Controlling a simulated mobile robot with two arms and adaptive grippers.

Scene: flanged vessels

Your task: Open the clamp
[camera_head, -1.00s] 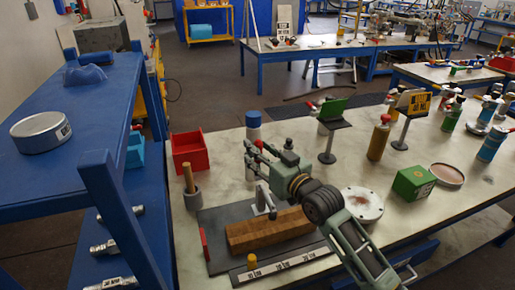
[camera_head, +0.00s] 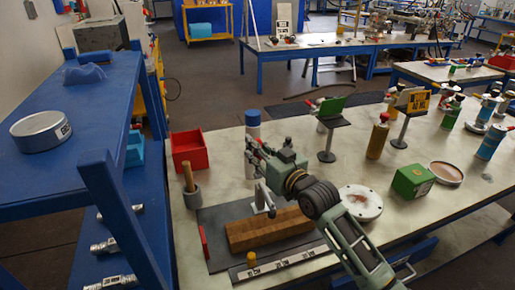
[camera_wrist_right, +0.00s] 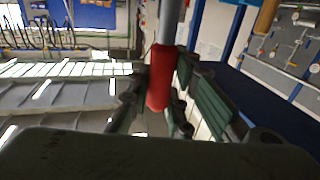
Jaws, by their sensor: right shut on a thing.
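The toggle clamp (camera_head: 263,199) is a small grey metal fixture at the back edge of a dark plate, by a brown wooden block (camera_head: 270,229). My right gripper (camera_head: 255,152) is above the clamp in the head view. In the wrist view, its fingers are shut on the clamp's red handle grip (camera_wrist_right: 161,80), with a grey metal rod running up out of it. The gripper partly hides the handle in the head view, so the exact angle of the lever is hard to tell. My left gripper is not in view.
A red bin (camera_head: 188,151), a mortar with a wooden pestle (camera_head: 191,188) and a blue-capped cylinder (camera_head: 253,126) stand around the plate. A white flanged disc (camera_head: 361,203) and green box (camera_head: 412,181) lie to the right. A blue shelf (camera_head: 62,180) is at the left.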

